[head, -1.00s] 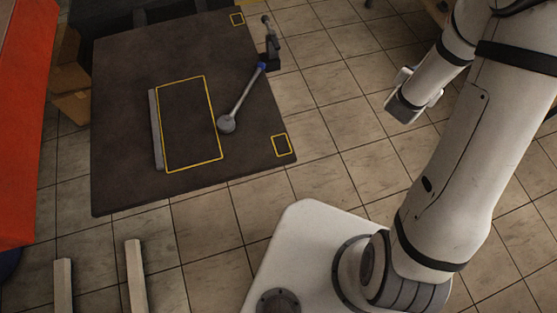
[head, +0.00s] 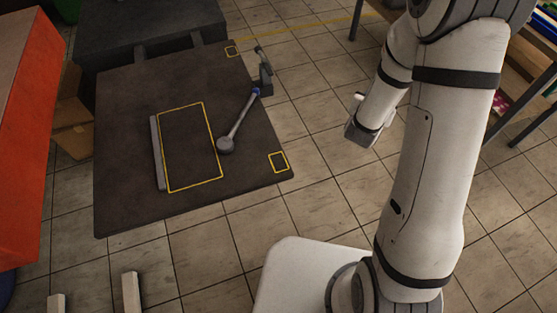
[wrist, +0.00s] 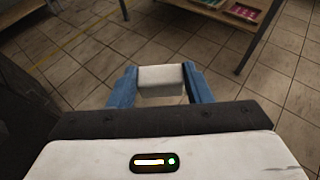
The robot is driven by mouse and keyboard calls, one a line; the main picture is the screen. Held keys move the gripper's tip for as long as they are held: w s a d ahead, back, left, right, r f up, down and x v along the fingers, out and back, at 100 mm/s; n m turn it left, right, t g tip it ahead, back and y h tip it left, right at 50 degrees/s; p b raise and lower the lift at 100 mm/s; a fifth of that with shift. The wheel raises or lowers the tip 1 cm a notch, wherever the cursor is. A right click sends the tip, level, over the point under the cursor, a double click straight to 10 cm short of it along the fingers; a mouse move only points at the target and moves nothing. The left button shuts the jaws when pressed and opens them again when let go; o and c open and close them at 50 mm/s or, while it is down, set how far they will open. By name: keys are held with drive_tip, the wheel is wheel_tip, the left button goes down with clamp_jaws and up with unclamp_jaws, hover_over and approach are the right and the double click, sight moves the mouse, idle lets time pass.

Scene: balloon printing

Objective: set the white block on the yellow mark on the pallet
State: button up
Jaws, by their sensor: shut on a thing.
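The white block (wrist: 162,80) shows in the wrist view between the two blue fingers of my gripper (wrist: 161,87), which is shut on it. Tiled floor shows beyond the block. In the head view the wrist end of my arm is over the floor, right of the dark pallet (head: 125,190); the fingers and block cannot be made out there. The pallet bears a large yellow outline (head: 187,188) in its middle, a small yellow square (head: 278,162) at its near right corner and another small one (head: 232,51) at its far right corner. All three look empty.
A grey lever with a round end (head: 225,145) lies beside the large outline, joined to an upright fitting (head: 265,75) at the pallet's right edge. A grey bar (head: 157,150) edges the outline's left. An orange-red body (head: 22,130) stands left. Shelving (head: 530,95) stands at the right.

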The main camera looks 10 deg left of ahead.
drive_tip(key=shift+d+m+h, duration=0.3)
drive_tip(key=shift+d, duration=0.2)
drive_tip(key=s+d+m+g+h+b, duration=0.1)
drive_tip(key=s+d+m+g+h, duration=0.75)
drive_tip(key=d+m+g, duration=0.2)
drive_tip(key=s+a+f+m+g+y+b, duration=0.2)
drive_tip(key=s+m+g+y, duration=0.1)
drive_tip(key=s+m+g, duration=0.95)
drive_tip(key=s+a+m+g+y, duration=0.2)
drive_tip(key=s+a+m+y, duration=0.1)
drive_tip(key=a+m+y, duration=0.3)
drive_tip(key=s+a+m+g+y, duration=0.1)
drive_tip(key=s+a+m+y, duration=0.2)
drive_tip(key=a+m+y, duration=0.45)
drive_tip(key=w+a+r+m+t+y+b, duration=0.1)
drive_tip(key=w+a+r+m+t+y, duration=0.25)
drive_tip(key=a, duration=0.55)
drive_tip(key=w+a+r+m+t+y+b, duration=0.1)
drive_tip(key=w+a+r+m+t+y, duration=0.2)
drive_tip(key=a, duration=0.6)
drive_tip(key=y, duration=0.2)
hover_over(284, 161)
drive_tip(key=shift+m+g+h, duration=0.25)
drive_tip(key=shift+m+g, duration=0.1)
drive_tip(key=shift+m, duration=0.05)
wheel_tip(284, 161, down, 5)
drive_tip(key=shift+a+f, duration=0.1)
drive_tip(key=shift+f+b, duration=0.35)
drive_tip(key=shift+f, duration=1.8)
